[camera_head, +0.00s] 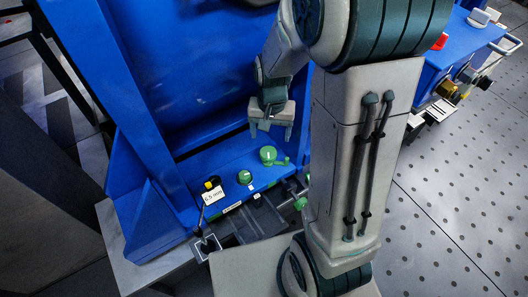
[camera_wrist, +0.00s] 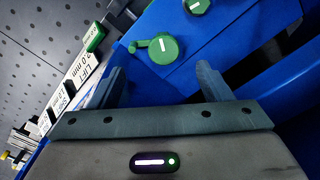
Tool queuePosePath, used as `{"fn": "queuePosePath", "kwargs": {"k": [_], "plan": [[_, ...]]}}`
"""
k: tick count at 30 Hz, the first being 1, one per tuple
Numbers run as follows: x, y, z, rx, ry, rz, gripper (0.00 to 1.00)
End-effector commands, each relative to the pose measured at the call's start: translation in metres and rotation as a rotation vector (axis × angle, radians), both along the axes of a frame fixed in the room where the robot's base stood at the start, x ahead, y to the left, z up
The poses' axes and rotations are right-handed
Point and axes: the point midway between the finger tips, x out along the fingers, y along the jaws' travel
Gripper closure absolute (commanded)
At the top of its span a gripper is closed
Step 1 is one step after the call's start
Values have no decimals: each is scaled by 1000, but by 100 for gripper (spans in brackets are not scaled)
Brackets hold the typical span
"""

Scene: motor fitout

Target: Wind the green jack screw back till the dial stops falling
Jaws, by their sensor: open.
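A round green knob with a white line and a small side arm (camera_head: 268,155) sits on the blue ledge; it also shows in the wrist view (camera_wrist: 163,47). A second round green knob with a white line (camera_head: 245,177) is to its left in the head view and at the top edge of the wrist view (camera_wrist: 197,5). I cannot tell which green part is the jack screw. My gripper (camera_head: 270,134) is open and empty above the knob with the arm. In the wrist view its two fingers (camera_wrist: 160,78) stand apart, with that knob beyond the gap. No dial face is clear.
A small card reading about 6.0 mm (camera_head: 213,196) stands by a black and yellow knob (camera_head: 211,183). White labels (camera_wrist: 88,70) line the ledge edge. A green handle (camera_head: 301,203) projects beside my arm. The tall blue frame (camera_head: 165,70) rises behind. Another blue unit stands far right.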

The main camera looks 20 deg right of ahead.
Motion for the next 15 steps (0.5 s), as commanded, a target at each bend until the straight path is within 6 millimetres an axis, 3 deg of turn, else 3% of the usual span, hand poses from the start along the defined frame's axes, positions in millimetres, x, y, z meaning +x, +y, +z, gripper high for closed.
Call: {"fn": "queuePosePath", "kwargs": {"k": [1, 11, 15], "plan": [[2, 0, -19, -1, 6, -6, 28], [7, 4, -53, -4, 19, -17, 28], [6, 5, -76, -4, 20, -15, 28]]}}
